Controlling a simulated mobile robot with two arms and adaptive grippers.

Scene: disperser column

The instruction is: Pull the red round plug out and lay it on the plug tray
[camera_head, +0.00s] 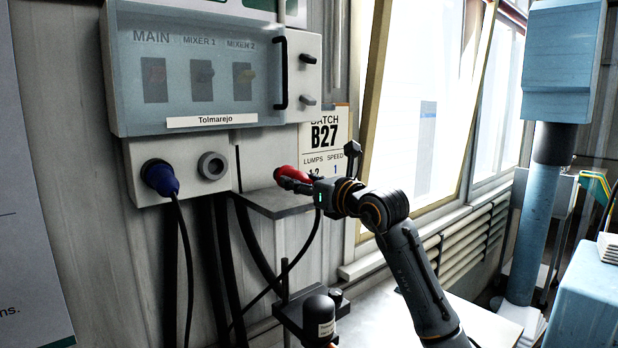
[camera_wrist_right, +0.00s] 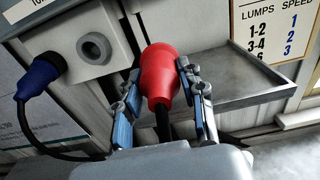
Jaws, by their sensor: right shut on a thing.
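The red round plug (camera_head: 291,175) is out of any socket, with its dark cable hanging down. My right gripper (camera_head: 312,184) is shut on it. In the right wrist view the red plug (camera_wrist_right: 160,78) sits between the two blue-padded fingers (camera_wrist_right: 161,92), its wide end pointing away. The plug tray (camera_head: 268,203) is a grey metal shelf on the wall, just below the plug; it also shows in the right wrist view (camera_wrist_right: 238,88). I cannot tell whether the plug touches it. The grey round socket (camera_head: 212,166) left of the tray is empty. My left gripper is not in view.
A blue plug (camera_head: 160,178) sits in the socket further left. The switch cabinet (camera_head: 205,75) with black handles hangs above. A batch card (camera_head: 326,135) is on the wall behind. A black object (camera_head: 318,315) stands below the tray. Cables hang beneath.

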